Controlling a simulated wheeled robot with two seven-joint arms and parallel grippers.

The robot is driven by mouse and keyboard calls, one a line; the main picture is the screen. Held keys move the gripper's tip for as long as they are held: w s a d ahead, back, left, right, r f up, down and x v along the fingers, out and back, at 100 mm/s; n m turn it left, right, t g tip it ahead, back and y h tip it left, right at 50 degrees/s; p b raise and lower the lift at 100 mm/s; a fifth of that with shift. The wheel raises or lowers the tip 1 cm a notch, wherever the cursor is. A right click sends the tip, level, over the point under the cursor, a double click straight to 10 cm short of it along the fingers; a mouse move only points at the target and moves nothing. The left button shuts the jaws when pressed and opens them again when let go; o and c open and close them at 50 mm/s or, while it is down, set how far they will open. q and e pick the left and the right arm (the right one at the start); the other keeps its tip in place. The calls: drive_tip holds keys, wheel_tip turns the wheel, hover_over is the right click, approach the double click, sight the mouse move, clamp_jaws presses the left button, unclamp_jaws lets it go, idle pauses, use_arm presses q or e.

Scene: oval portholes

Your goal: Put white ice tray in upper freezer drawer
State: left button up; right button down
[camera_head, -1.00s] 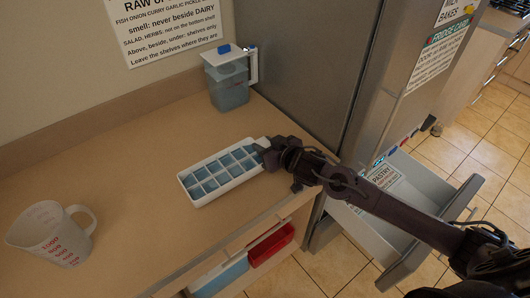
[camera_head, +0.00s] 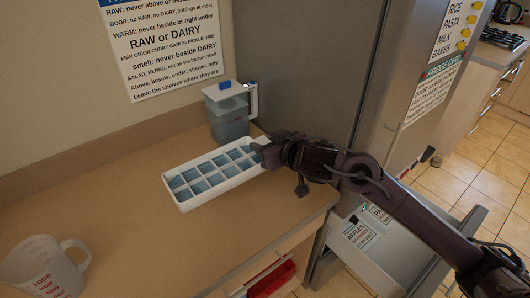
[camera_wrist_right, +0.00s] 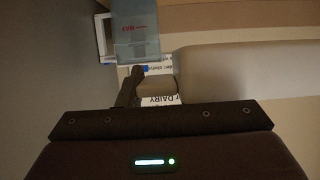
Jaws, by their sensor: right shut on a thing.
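The white ice tray (camera_head: 190,202), with blue-grey compartments, is in the head view over the counter, left of the fridge. My right gripper (camera_head: 266,153) is shut on the tray's right end. The tray looks roughly level and a little above the counter, but the gap is hard to judge. An open freezer drawer (camera_head: 375,262) shows at the lower right, below and partly behind my right arm. Labels, one reading "AFFLES", show at its far end. My arm hides part of it, and I cannot tell which drawer it is. My left gripper is not in view.
A measuring cup (camera_head: 48,268) stands at the front left. The fridge side (camera_head: 310,70) rises right of the counter. A red bin (camera_head: 272,280) sits below.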

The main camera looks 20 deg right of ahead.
drive_tip(key=shift+r, duration=1.15)
